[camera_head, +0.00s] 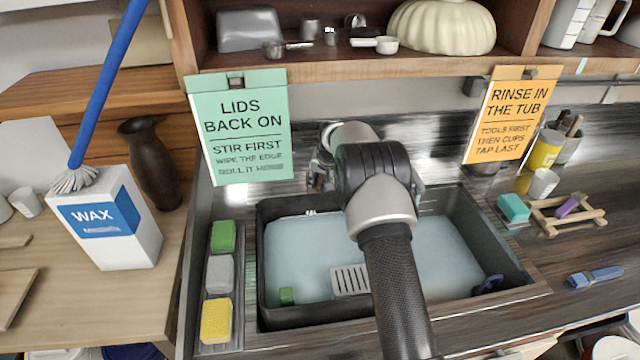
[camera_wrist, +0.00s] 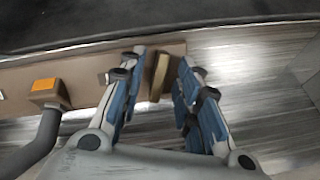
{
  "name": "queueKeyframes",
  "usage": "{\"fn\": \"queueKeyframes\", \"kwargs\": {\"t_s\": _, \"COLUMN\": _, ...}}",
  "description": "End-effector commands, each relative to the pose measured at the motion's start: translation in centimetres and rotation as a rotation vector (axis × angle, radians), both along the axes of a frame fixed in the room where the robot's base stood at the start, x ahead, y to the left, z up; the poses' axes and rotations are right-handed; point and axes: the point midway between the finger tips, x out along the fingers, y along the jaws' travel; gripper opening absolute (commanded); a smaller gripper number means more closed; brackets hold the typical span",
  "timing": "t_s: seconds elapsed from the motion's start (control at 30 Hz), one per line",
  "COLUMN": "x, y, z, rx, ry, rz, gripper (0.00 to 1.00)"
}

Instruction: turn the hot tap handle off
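In the wrist view my gripper (camera_wrist: 162,58) is open, with its two blue-padded fingers apart. A tan lever-like piece (camera_wrist: 159,78) stands between the fingers, with a gap visible on both sides. It rises from a beige bar (camera_wrist: 85,84) that runs across the view. An orange square mark (camera_wrist: 44,85) sits on a block at the bar's left, above a grey curved pipe (camera_wrist: 38,145). I cannot tell which piece is the hot handle. In the head view my arm hides my gripper and most of the tap; a metal part (camera_head: 317,172) shows left of it.
A black tub (camera_head: 275,318) of pale water lies below my arm. A green sign (camera_head: 238,125) and an orange sign (camera_head: 502,112) hang from the shelf (camera_head: 350,68) behind. Sponges sit in a strip at left; a wooden rack (camera_head: 580,222) stands at right.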

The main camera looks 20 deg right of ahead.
Motion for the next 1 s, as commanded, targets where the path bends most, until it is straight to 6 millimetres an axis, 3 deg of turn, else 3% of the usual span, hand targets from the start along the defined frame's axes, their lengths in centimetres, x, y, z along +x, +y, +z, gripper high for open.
{"fn": "queueKeyframes", "kwargs": {"t_s": 0.4, "x": 0.40, "y": -0.02, "z": -0.78, "rx": -0.001, "ry": -0.001, "rz": 0.001, "gripper": 0.31}}
{"fn": "queueKeyframes", "kwargs": {"t_s": 0.87, "x": 0.38, "y": -0.02, "z": -0.78, "rx": -0.001, "ry": -0.001, "rz": 0.001, "gripper": 0.00}}
{"fn": "queueKeyframes", "kwargs": {"t_s": 1.0, "x": 0.38, "y": -0.02, "z": -0.78, "rx": -0.001, "ry": -0.001, "rz": 0.001, "gripper": 0.00}}
